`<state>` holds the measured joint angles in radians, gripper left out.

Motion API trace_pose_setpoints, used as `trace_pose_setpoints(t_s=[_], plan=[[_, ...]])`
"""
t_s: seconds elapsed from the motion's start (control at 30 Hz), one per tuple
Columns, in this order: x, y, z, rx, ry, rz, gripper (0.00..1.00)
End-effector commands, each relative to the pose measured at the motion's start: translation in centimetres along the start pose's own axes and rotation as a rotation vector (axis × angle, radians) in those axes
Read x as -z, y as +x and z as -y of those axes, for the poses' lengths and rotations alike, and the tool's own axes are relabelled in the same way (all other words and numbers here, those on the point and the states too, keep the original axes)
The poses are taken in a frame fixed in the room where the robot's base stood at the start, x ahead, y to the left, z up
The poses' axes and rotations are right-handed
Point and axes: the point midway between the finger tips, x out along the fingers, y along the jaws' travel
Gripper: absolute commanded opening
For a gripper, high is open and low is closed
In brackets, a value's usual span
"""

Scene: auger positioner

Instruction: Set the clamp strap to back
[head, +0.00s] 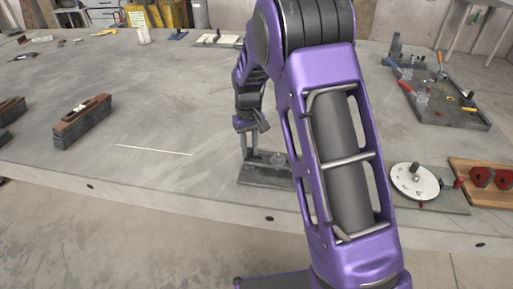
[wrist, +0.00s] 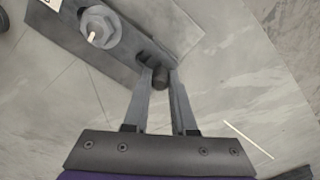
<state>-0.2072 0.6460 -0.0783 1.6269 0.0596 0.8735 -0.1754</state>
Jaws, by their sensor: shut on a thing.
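The clamp strap (wrist: 124,40) is a grey bar in the wrist view, running from upper left towards my fingertips. A large hex nut (wrist: 100,27) sits on it. A short dark round peg (wrist: 160,78) is at its near end. My gripper (wrist: 160,73) has its two fingers on either side of this peg and is shut on it. In the head view, my gripper (head: 248,150) reaches down to the left end of the dark base plate (head: 258,179). The nut (head: 278,160) shows to its right. My arm hides the plate's right part.
A round white dial (head: 414,180) and a wooden board with red pieces (head: 485,176) lie to the right. A tool tray (head: 440,100) is behind them. A wooden plane-like block (head: 82,122) stands at left. The table between is mostly clear, with a thin white line (head: 153,149).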

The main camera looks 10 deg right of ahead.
Motion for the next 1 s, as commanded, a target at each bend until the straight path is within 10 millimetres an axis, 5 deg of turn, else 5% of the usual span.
trace_pose_setpoints(t_s=[0.3, 0.33, 0.5, 0.83, 1.0], plan=[[0.8, -0.1, 1.2, 0.004, -0.003, -0.009, 0.00], [0.8, -0.1, 1.2, 0.004, -0.003, -0.009, 0.26], [0.8, -0.1, 1.2, 0.003, -0.003, -0.008, 0.55], [0.7, -0.3, 1.0, 0.002, -0.001, -0.005, 0.55], [0.7, -2.4, 1.0, 0.002, -0.001, -0.008, 0.55]])
